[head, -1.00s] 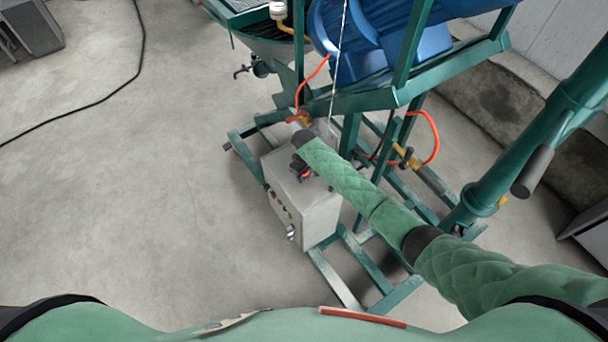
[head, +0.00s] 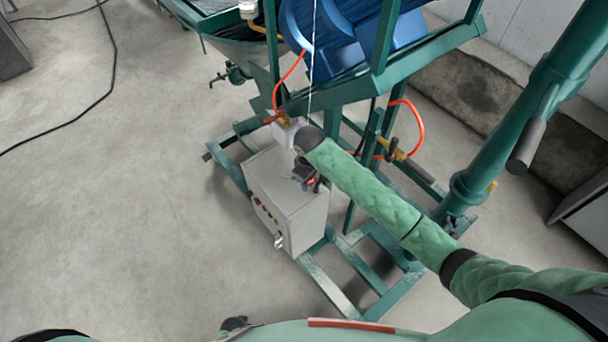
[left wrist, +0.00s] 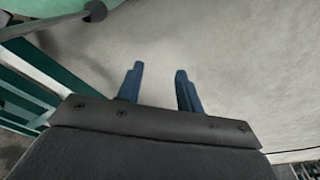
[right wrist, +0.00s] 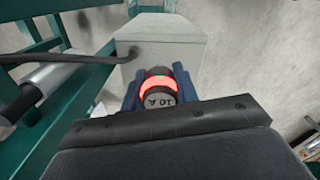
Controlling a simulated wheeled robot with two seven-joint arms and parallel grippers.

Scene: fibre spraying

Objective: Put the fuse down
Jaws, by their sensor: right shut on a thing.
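The fuse (right wrist: 158,88) is a short cylinder with a glowing red-orange band and a grey end marked "10 A". My right gripper (right wrist: 156,84) is shut on it, one blue finger on each side. In the head view the right gripper (head: 306,178) is over the top of the grey control box (head: 286,200), partly hidden by my sleeve and wrist. Whether the fuse touches the box cannot be told. My left gripper (left wrist: 160,85) shows in the left wrist view with its two blue fingers apart and nothing between them.
The green machine frame (head: 340,285) surrounds the box, with a blue drum (head: 340,40) above. Orange hoses (head: 420,125) hang near my right arm. A thick green post (head: 540,120) stands at the right. The concrete floor (head: 120,220) on the left is mostly clear, with a black cable.

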